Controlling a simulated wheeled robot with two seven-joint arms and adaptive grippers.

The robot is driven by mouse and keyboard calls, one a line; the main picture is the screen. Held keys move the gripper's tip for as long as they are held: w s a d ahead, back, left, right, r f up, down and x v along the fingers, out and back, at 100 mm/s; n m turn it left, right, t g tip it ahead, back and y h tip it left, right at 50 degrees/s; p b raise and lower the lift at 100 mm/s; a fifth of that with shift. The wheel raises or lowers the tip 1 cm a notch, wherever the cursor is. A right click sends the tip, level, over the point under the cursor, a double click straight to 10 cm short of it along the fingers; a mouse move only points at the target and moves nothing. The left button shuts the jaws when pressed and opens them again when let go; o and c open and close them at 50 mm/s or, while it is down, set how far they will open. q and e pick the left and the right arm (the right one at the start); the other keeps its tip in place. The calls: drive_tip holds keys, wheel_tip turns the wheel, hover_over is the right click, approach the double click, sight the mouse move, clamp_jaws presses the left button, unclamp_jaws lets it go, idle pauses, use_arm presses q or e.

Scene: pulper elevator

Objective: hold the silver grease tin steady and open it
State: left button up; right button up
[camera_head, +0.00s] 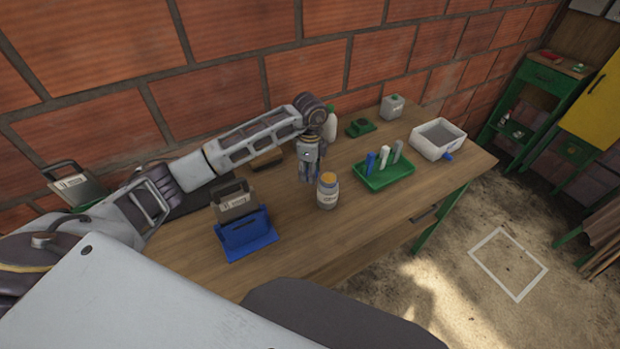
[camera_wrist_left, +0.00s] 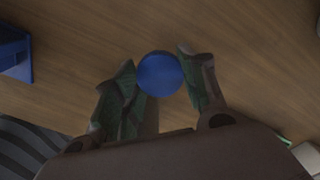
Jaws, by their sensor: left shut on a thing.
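My left gripper (camera_head: 309,178) reaches down over the middle of the workbench. In the left wrist view its fingers (camera_wrist_left: 160,85) are shut on a round thing with a flat blue top (camera_wrist_left: 160,74). Its sides are hidden, so I cannot tell from the frames whether it is the silver grease tin. In the head view the fingers hide most of it. A pale jar with an orange lid (camera_head: 327,190) stands upright just right of the gripper, lid on. My right gripper is not in view.
A blue holder (camera_head: 245,235) stands to the left on the bench (camera_head: 345,238). To the right are a green tray (camera_head: 399,181) with upright markers and a white box (camera_head: 438,139). A white bottle (camera_head: 330,126) stands behind the gripper. The bench's front middle is clear.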

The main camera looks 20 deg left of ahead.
use_arm(q)
drive_tip(key=shift+f, duration=1.9)
drive_tip(key=shift+f, duration=0.15)
drive_tip(key=o, duration=1.1)
drive_tip(key=shift+o, duration=0.2)
drive_tip(key=shift+r, duration=0.2)
